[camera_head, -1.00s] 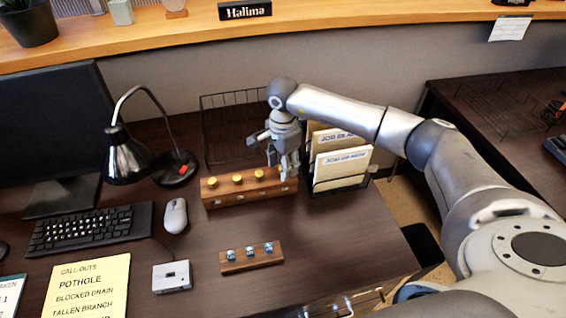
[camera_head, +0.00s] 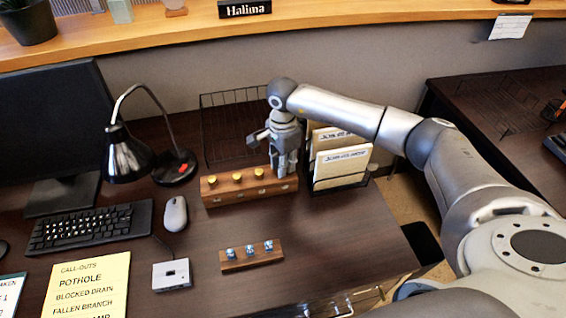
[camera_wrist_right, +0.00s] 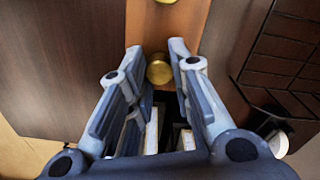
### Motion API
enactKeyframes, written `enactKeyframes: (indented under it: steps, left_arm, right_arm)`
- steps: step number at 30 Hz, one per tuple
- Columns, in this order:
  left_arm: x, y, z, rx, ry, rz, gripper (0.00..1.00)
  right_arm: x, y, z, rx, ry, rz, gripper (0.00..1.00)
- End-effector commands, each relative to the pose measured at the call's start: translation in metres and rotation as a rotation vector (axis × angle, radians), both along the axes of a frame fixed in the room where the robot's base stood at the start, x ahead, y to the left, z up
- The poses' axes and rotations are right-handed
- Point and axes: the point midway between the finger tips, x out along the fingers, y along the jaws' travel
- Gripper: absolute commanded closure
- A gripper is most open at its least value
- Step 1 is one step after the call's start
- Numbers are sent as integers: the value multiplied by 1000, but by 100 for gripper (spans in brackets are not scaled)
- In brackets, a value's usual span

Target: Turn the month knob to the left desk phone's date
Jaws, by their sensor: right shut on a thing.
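A long wooden block (camera_head: 225,196) lies on the desk with a row of brass knobs along its top. Three of the knobs (camera_head: 237,177) show clear of the gripper in the head view. My right gripper (camera_head: 285,172) points down over the block's right end and hides the knob there. In the right wrist view its fingers (camera_wrist_right: 157,50) are closed around that brass knob (camera_wrist_right: 159,70). Another knob (camera_wrist_right: 165,2) shows at the top edge of that view. I cannot read any marking by the knobs. No desk phone is recognisable. My left gripper is out of view.
A file holder with folders (camera_head: 340,165) stands close right of my right gripper, and a black wire tray (camera_head: 222,130) is behind. A smaller block with blue knobs (camera_head: 252,257) lies in front. A lamp (camera_head: 128,155), mouse (camera_head: 175,214) and keyboard (camera_head: 88,228) are left.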

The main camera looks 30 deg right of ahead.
Motion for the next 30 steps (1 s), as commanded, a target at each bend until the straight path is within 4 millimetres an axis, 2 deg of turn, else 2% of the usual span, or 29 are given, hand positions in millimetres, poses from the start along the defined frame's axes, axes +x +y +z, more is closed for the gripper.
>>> enactKeyframes:
  steps: [18, 30]
  left_arm:
    - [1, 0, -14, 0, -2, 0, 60]
    - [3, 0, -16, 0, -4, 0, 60]
  right_arm:
    - [0, 0, 0, 0, -1, -379, 100]
    - [0, 0, 0, 0, -1, -484, 100]
